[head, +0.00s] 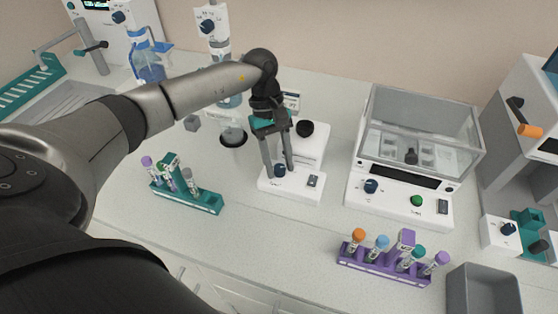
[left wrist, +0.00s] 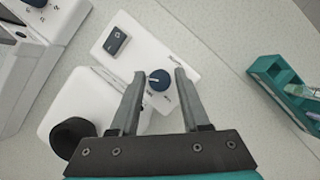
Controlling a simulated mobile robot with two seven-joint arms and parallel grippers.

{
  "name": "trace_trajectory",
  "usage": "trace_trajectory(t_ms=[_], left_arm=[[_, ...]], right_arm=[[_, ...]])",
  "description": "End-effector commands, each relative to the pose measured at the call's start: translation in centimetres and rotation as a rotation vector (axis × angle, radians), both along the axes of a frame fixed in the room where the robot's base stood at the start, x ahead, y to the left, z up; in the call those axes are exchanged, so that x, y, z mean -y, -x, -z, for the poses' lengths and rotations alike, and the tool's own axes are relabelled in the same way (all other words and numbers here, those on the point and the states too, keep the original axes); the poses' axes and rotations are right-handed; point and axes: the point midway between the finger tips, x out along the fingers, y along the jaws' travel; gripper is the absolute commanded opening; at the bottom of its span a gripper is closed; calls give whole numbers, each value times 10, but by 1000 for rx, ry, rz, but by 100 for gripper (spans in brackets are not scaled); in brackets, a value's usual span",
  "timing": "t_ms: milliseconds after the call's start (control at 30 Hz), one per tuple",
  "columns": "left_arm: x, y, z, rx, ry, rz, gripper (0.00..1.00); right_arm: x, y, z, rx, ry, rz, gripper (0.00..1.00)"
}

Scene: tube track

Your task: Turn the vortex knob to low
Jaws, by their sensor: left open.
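The vortex mixer (head: 297,183) is a small white unit with a black cup (head: 305,128) on its rear part. Its dark blue knob (head: 280,171) sits at the front left, and a dark rocker switch (head: 313,181) sits to the right. In the left wrist view the knob (left wrist: 159,80) shows a white pointer line; the scale text is too small to read. My left gripper (head: 277,168) points down over the knob. In the left wrist view its open fingers (left wrist: 158,80) stand on either side of the knob, with gaps visible. My right gripper is not in view.
A teal tube rack (head: 200,199) stands to the left, and a purple tube rack (head: 385,268) at the front right. A lidded white machine (head: 400,200) stands to the right of the mixer. A grey bin (head: 483,292) is at the front right corner.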

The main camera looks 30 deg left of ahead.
Motion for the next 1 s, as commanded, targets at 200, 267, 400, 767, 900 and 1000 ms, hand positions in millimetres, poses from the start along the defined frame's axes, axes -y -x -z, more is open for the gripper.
trace_trajectory(t_ms=[200, 267, 400, 767, 900, 1000], left_arm=[[0, 0, 1, 0, 0, 0, 46], [0, 0, 1, 0, 0, 0, 44], [0, 0, 1, 0, 0, 0, 28], [0, 0, 0, -1, 0, 0, 0], [0, 0, 0, 0, 0, 0, 0], [0, 0, 0, 0, 0, -6, 0]], right_arm=[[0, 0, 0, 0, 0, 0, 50], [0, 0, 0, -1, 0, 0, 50], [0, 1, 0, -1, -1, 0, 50], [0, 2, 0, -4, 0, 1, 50], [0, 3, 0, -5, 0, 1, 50], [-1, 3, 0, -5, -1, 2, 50]])
